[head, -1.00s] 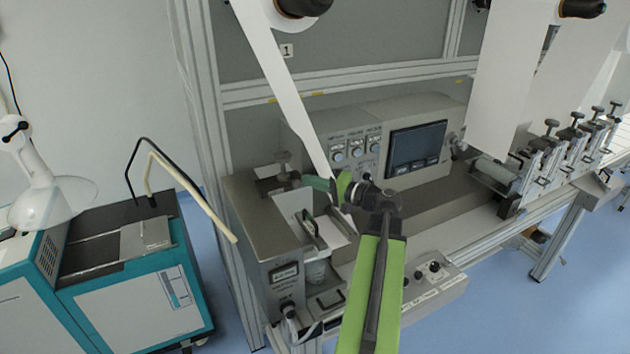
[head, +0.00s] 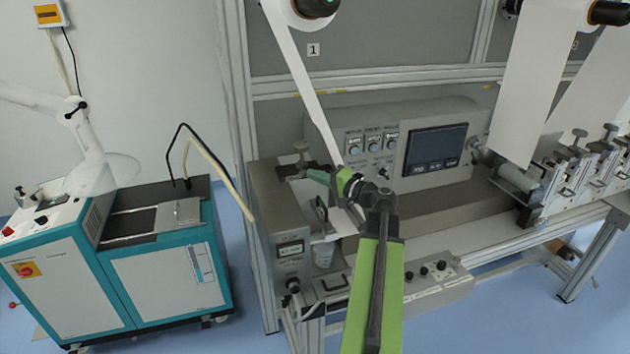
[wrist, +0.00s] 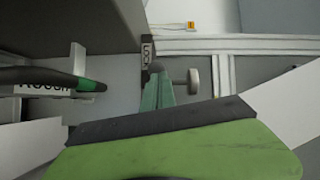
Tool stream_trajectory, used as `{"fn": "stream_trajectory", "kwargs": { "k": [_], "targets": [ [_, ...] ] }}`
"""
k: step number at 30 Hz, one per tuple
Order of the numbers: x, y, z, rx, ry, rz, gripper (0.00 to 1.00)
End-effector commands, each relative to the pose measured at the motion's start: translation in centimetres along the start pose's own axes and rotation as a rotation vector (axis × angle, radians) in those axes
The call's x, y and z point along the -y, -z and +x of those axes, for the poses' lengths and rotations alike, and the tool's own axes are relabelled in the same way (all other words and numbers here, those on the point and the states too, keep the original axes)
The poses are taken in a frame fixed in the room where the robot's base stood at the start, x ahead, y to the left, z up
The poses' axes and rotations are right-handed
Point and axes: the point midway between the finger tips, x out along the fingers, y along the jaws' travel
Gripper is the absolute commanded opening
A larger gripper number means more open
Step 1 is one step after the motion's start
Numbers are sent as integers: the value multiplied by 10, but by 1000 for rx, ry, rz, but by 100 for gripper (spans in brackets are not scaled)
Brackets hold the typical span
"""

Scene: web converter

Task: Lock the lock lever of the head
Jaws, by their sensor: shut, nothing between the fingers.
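The head is the grey unit (head: 272,215) at the left end of the machine bench. A black lever-like handle (head: 320,208) stands upright inside its opening. The wrist view shows a black bar with a green end (wrist: 88,85) at the left, beside a pale plate; it looks like this lever, but I cannot be sure. My gripper (head: 318,176) is over the opening, fingers together and empty, pointing left just above the handle. In the wrist view its green fingers (wrist: 157,92) lie to the right of the bar, apart from it in the picture. The lever's base is hidden.
A knobbed clamp (head: 301,150) rises at the head's back, close to my fingertips. A white web strip (head: 305,85) hangs down behind my gripper. A control panel with a screen (head: 436,149) stands to the right. A teal cabinet (head: 165,275) is at left, with floor between.

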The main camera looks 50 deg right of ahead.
Motion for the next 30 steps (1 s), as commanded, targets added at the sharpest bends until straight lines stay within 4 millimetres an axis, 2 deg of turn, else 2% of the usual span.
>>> {"fn": "stream_trajectory", "kwargs": {
  "k": [3,15,30],
  "targets": [
    [0,3,0,-18,-3,1,0],
    [5,-22,19,-13,-3,1,0],
    [8,-34,30,-4,-1,1,0]
  ]
}}
